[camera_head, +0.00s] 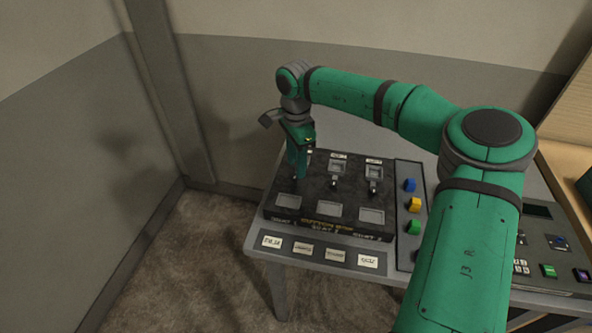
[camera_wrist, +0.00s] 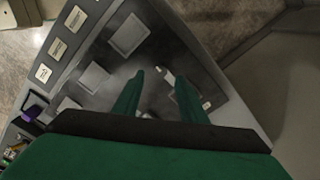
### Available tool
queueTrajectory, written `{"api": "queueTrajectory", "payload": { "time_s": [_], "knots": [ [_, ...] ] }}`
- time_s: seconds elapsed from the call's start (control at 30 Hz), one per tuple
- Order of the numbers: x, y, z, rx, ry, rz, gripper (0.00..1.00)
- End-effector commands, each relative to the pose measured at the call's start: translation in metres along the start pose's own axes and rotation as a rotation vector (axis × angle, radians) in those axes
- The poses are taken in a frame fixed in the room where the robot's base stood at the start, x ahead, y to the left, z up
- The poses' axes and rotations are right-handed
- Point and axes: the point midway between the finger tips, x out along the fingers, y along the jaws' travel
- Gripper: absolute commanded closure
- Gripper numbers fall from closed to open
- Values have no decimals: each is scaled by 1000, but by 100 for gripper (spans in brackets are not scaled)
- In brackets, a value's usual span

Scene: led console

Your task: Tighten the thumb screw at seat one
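A black panel block (camera_head: 283,214) on the grey console carries three positions in a row. My gripper (camera_head: 296,178) points down over the leftmost one and hides most of it. A small dark piece shows just below the fingertips there. In the wrist view my gripper (camera_wrist: 160,78) has its two green fingers apart, with a small pale metallic piece (camera_wrist: 166,75) showing between the tips. I cannot tell whether this is the thumb screw or whether a finger touches it. The middle fitting (camera_head: 337,174) and the right fitting (camera_head: 374,176) stand uncovered.
Blue (camera_head: 409,185), yellow (camera_head: 414,204) and green (camera_head: 413,227) pieces sit on a strip right of the block. A row of labelled plates (camera_head: 334,254) runs along the front edge. My arm crosses above the console's right side. Open floor (camera_head: 190,270) lies at left.

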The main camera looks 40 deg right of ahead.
Motion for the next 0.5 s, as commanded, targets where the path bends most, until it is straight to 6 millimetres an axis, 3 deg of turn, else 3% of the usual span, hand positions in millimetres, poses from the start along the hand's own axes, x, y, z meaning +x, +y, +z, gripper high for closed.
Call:
{"api": "queueTrajectory", "payload": {
  "time_s": [0.2,0.5],
  "knots": [
    [27,0,0,-1,-1,0,61],
    [35,0,1,-1,-1,-2,61]
  ]
}}
